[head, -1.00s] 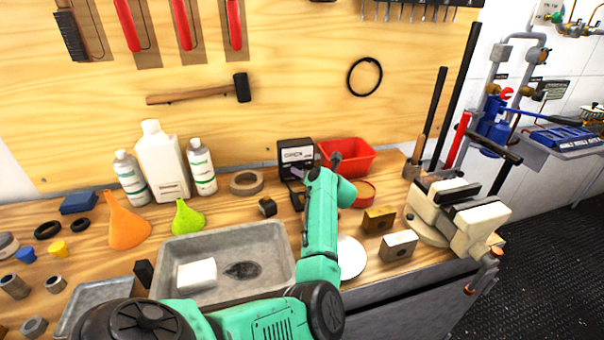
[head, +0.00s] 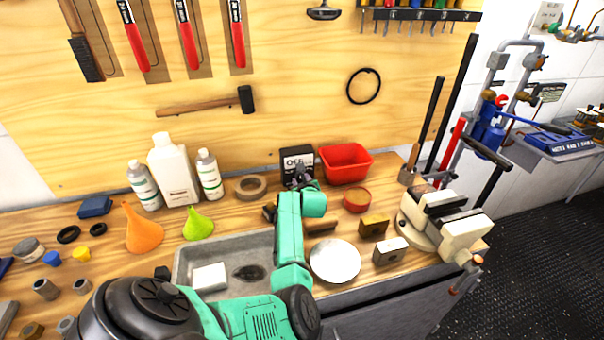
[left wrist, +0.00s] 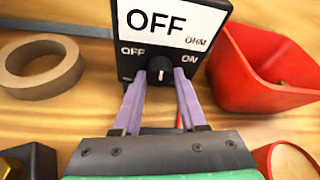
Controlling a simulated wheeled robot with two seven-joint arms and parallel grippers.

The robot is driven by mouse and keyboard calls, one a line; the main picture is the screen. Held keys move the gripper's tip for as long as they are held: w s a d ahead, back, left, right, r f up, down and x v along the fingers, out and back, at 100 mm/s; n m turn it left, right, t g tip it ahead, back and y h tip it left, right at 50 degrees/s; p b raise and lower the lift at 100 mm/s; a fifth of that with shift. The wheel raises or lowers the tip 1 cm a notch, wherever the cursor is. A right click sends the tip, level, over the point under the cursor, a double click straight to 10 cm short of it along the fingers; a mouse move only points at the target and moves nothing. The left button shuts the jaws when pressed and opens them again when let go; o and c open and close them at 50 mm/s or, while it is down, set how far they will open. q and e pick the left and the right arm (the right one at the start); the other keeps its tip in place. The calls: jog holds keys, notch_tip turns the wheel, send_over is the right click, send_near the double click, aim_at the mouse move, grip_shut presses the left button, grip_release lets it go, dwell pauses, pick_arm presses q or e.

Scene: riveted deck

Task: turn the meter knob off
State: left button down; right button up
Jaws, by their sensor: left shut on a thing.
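The meter is a black box (head: 297,155) at the back of the bench, against the wooden panel. In the left wrist view its white display (left wrist: 168,25) reads OFF. Its round black knob (left wrist: 160,70) sits below, between the OFF label on the left and the ON label on the right. My left gripper (left wrist: 161,78) is shut on the knob, with one lilac finger on each side. In the head view the left gripper (head: 305,185) is at the meter's front, partly hiding it. My right gripper is not in view.
A red bin (head: 345,165) stands just right of the meter, and a tape roll (head: 251,187) lies to its left. A round red tin (head: 356,200), a white disc (head: 335,261) and a vise (head: 445,220) are to the right. A grey tray (head: 225,258) lies in front.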

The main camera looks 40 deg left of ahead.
pick_arm(q)
jog(key=shift+s+a+n+t+p, duration=0.15)
jog(key=shift+n+t+p, duration=0.4)
jog(key=shift+n, duration=0.45)
jog(key=n+t, duration=0.2)
jog(key=n, duration=0.1)
jog(key=shift+f+n+h, duration=0.15)
jog(key=shift+n+h, duration=0.15)
jog(key=shift+h, duration=0.1)
jog(key=shift+t, duration=0.25)
jog(key=shift+c, duration=2.2)
grip_release()
jog(key=v, duration=1.4)
jog(key=shift+s, duration=0.25)
